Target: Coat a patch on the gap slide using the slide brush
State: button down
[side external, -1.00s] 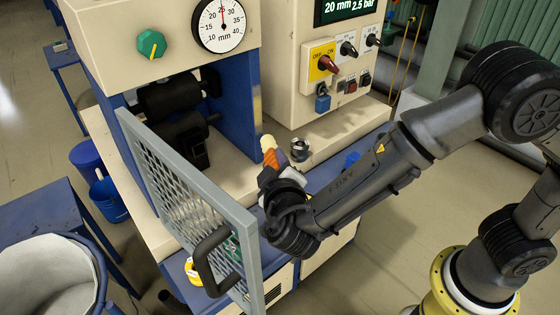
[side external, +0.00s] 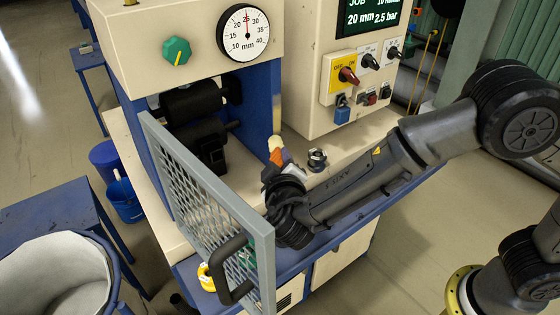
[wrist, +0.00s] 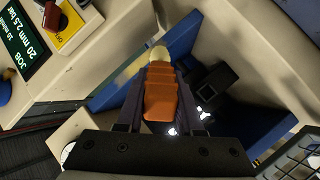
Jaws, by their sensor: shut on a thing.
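My gripper (side external: 279,168) is shut on the slide brush (side external: 276,154), which has an orange handle and a cream tip. The wrist view shows the brush (wrist: 160,97) between the two dark fingers, its tip pointing away from me. The brush is at the right front edge of the machine's opening, in front of the blue side post. Inside the opening is a dark assembly of rollers with a black block (side external: 208,140) below. This block, also in the wrist view (wrist: 217,85), may be the gap slide; I cannot tell for sure. The brush tip appears apart from it.
A grey mesh guard (side external: 205,195) with a black handle stands open at the front left of the opening. A small dark cup (side external: 317,160) stands on the ledge right of my gripper. The control box (side external: 340,70) with switches is behind it.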

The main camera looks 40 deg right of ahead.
jog(key=shift+w, duration=1.05)
jog(key=shift+d, duration=0.1)
dwell(0.3)
